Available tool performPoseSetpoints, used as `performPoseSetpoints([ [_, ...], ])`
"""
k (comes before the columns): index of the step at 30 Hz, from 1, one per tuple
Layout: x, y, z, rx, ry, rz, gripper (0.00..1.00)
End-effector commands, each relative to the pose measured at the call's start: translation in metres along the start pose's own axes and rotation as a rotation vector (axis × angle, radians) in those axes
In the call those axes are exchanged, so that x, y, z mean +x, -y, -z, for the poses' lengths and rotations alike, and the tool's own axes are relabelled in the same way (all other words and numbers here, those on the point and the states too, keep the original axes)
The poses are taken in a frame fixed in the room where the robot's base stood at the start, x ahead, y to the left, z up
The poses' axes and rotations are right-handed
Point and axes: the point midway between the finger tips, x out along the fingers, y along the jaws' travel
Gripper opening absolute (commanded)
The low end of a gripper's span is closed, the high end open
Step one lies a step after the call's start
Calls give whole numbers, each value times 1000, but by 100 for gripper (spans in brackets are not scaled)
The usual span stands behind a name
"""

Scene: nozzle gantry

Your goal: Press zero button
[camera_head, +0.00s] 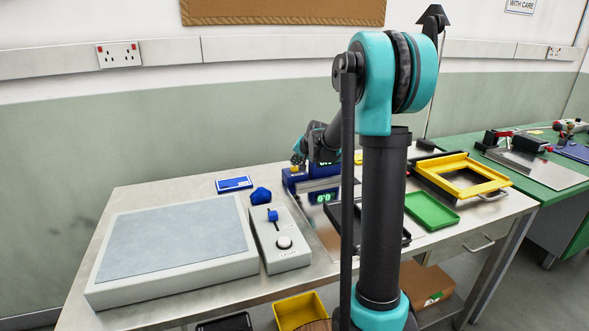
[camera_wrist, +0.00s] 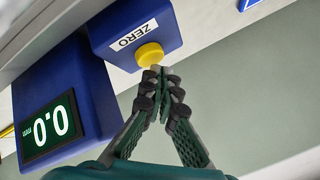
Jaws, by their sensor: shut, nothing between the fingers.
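The zero button (camera_wrist: 150,55) is a round yellow knob on a blue housing (camera_wrist: 108,33) with a white label reading ZERO, at the top of the wrist view. My gripper (camera_wrist: 158,72) is shut and empty, its fingertips at the lower edge of the button; whether they touch it I cannot tell. In the head view my gripper (camera_head: 298,160) is small beside the blue device (camera_head: 292,179), and the button is hard to make out there.
A green tray (camera_head: 431,210) and a yellow frame (camera_head: 462,172) lie to the right of my arm.

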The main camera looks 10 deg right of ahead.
Motion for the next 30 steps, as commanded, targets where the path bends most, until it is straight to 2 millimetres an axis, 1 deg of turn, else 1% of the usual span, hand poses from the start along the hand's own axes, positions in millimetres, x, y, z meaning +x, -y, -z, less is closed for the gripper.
performPoseSetpoints([
  [4,-5,4,3,0,0,0,0],
  [16,-8,6,6,0,0,0,0],
  [30,-36,26,26,0,0,0,0],
])
